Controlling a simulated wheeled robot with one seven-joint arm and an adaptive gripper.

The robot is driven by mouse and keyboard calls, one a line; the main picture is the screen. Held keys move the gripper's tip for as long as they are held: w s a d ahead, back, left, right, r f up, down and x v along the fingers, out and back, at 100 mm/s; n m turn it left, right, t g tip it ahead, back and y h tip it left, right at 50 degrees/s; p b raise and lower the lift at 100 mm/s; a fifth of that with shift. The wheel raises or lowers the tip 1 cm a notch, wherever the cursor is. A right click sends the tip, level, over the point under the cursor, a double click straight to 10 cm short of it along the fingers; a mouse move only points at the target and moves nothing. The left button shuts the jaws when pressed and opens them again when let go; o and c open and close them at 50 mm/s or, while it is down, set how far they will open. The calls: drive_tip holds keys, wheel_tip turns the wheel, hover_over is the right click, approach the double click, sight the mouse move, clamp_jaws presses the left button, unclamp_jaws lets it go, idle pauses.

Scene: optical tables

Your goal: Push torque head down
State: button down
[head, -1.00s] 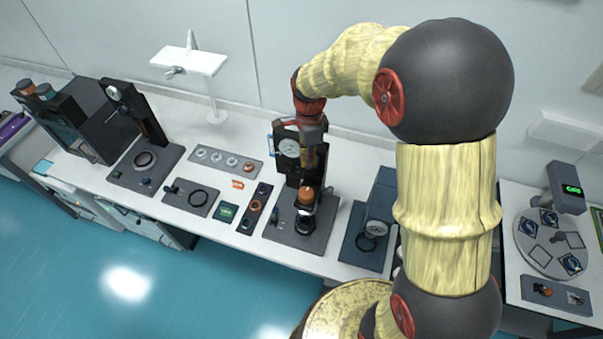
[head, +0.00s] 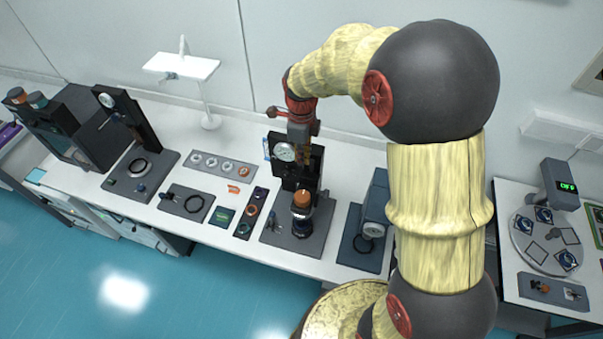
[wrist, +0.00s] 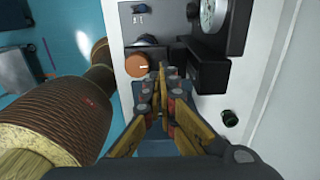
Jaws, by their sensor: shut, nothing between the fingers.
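The torque station is a black upright column (head: 312,172) with a round white dial (head: 285,152) on a grey base plate (head: 275,238). An orange-topped part (head: 302,198) sits low in front of the column, above a dark and bluish body. In the wrist view the orange top (wrist: 137,65), the dial (wrist: 212,15) and a black block (wrist: 192,70) show. My gripper (head: 301,150) is shut and empty, pointing down at the column's upper part. In the wrist view my fingertips (wrist: 162,74) lie between the orange top and the black block; I cannot tell whether they touch.
A ring strip (head: 222,165) and a narrow dark tray (head: 251,212) lie left of the station. A grey device (head: 374,215) stands close on its right. Another dial column (head: 135,118) stands farther left. The wall is close behind.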

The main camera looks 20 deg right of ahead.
sight(301, 184)
wheel_tip(301, 184, down, 14)
drive_tip(key=shift+r+p, duration=0.25)
drive_tip(key=shift+p, duration=0.9)
drive_tip(key=shift+f, duration=0.1)
wheel_tip(301, 184, down, 10)
drive_tip(key=b, duration=0.7)
drive_tip(key=shift+s+f, duration=0.15)
drive_tip(key=shift+f, duration=0.1)
